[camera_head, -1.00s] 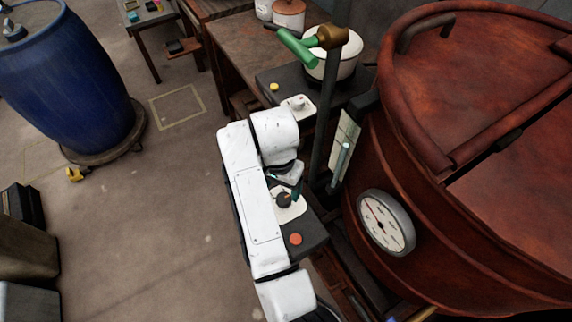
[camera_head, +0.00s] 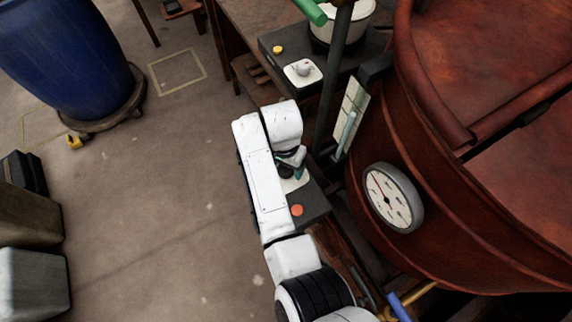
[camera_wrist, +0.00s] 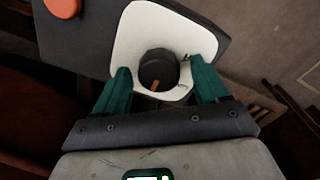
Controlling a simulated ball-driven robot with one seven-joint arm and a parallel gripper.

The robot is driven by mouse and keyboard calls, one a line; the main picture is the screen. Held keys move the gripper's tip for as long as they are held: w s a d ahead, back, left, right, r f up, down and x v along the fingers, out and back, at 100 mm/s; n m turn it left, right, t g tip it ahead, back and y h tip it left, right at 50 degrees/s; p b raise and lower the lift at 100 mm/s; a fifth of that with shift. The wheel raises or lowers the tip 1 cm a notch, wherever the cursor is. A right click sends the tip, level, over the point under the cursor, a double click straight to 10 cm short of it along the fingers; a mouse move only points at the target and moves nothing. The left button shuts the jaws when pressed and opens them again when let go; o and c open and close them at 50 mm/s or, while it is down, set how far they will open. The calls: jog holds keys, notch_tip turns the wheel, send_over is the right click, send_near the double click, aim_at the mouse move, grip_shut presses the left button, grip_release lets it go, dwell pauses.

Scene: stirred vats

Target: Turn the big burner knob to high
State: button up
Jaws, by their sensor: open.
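A dark round knob (camera_wrist: 158,68) with an orange-brown pointer mark sits on a white rounded plate (camera_wrist: 128,38) on a dark control box. In the wrist view the mark is on the knob's near side, toward my gripper's palm. My gripper (camera_wrist: 160,74) is open, with one teal finger on each side of the knob. I cannot tell whether the fingers touch it. In the head view my gripper (camera_head: 297,170) hides much of the knob (camera_head: 285,172), and the white plate (camera_head: 297,184) shows partly below it.
An orange button (camera_head: 297,210) is on the same box. A second box with a pale knob (camera_head: 303,68) and a yellow button (camera_head: 278,49) stands behind. The copper vat (camera_head: 440,160) with a gauge (camera_head: 392,197) and a dark post (camera_head: 336,90) are close on the right.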

jog(key=shift+f, duration=0.1)
jog(key=shift+c, duration=0.4)
jog(key=c, duration=1)
